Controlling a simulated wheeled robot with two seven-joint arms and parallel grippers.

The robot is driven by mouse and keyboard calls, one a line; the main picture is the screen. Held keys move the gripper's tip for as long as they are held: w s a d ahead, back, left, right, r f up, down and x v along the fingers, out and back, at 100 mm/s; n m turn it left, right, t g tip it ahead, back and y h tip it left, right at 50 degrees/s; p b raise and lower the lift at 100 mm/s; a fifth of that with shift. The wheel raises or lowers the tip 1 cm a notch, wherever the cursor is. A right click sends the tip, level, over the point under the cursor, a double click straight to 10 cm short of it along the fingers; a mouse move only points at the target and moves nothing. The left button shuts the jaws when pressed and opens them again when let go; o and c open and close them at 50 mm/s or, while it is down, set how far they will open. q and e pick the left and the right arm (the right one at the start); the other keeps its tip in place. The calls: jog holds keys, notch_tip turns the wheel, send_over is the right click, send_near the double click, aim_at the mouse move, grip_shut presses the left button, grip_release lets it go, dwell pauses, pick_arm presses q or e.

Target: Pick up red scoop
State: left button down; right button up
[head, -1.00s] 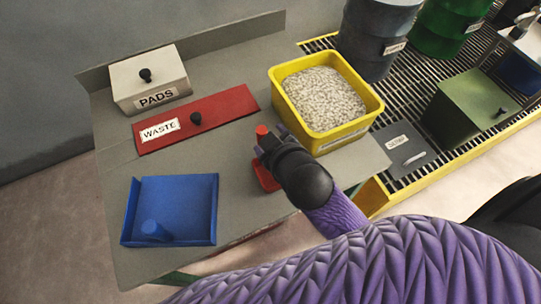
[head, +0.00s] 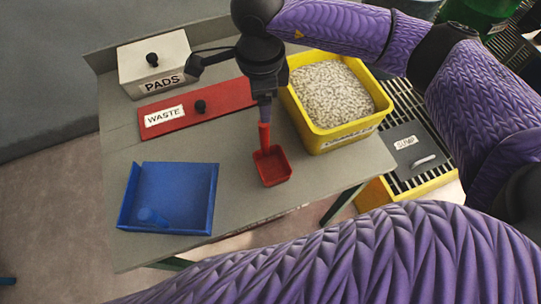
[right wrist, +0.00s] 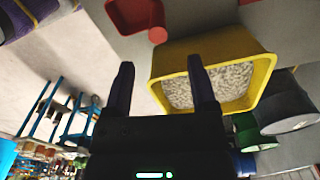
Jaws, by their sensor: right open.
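The red scoop (head: 272,165) lies on the grey table, left of the yellow bin, its handle pointing to the back of the table. My right gripper (head: 264,112) is above the table with its fingers pointing down, and in the head view its tips overlap the area by the handle end. In the right wrist view the open, empty fingers (right wrist: 160,75) show apart, and the scoop (right wrist: 135,14) is beyond them at upper left, not between them. Touch cannot be told. My left gripper is not in view.
The yellow bin (head: 292,112) of pale granules stands right of the scoop. A red WASTE lid (head: 228,97) and a PADS box (head: 178,54) are behind and left. Table between is bare.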

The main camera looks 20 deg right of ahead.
aim_at(265, 128)
notch_tip(265, 128, down, 9)
jog(key=shift+s+r+b, duration=0.1)
jog(key=shift+s+b, duration=0.05)
jog(key=shift+b, duration=0.6)
grip_shut()
dwell(0.8)
